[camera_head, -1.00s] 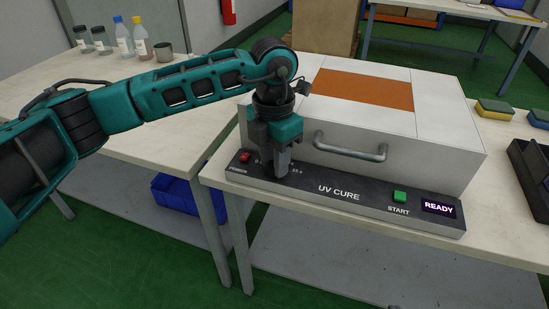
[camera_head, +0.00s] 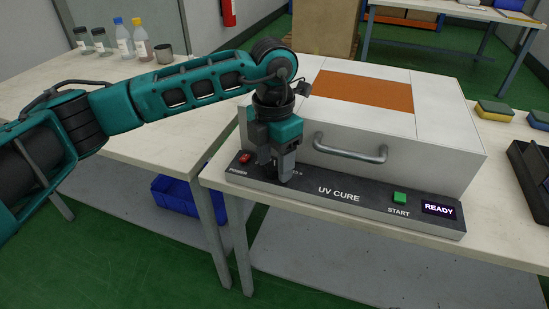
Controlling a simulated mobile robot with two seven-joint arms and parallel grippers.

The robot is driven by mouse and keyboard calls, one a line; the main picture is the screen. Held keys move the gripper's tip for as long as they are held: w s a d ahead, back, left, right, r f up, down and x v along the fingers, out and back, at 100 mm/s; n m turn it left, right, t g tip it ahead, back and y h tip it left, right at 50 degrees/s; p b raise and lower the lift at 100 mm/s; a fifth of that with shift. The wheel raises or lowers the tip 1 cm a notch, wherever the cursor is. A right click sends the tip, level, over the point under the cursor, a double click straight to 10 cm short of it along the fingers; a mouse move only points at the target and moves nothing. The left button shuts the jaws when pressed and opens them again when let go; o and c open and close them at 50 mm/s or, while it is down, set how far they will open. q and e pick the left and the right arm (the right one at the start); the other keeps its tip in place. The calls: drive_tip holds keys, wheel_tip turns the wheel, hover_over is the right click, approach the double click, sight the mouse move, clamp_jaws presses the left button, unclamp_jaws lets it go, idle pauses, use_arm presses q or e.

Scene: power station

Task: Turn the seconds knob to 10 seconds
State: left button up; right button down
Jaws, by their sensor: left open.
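The UV cure box (camera_head: 440,115) stands on the table, with a dark front panel (camera_head: 338,195) along its lower edge. My left gripper (camera_head: 275,170) points down over the left part of this panel, its fingers apart. The seconds knob is hidden behind or between the fingers, so I cannot tell its setting. Only a scrap of its scale lettering shows beside the fingers. To the right, the green start button (camera_head: 399,197) and a display reading READY (camera_head: 438,208) are in clear view. My right gripper is not in view.
A red power button (camera_head: 244,157) sits just left of my fingers. The box's metal handle (camera_head: 350,148) juts out to their right. Sponges (camera_head: 494,109) and a black tray (camera_head: 532,180) are at the right. Bottles (camera_head: 122,38) stand at the back left.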

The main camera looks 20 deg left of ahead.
sight(274, 165)
use_arm(q)
wheel_tip(274, 165, up, 13)
drive_tip(key=p, duration=0.2)
drive_tip(key=shift+a, duration=0.1)
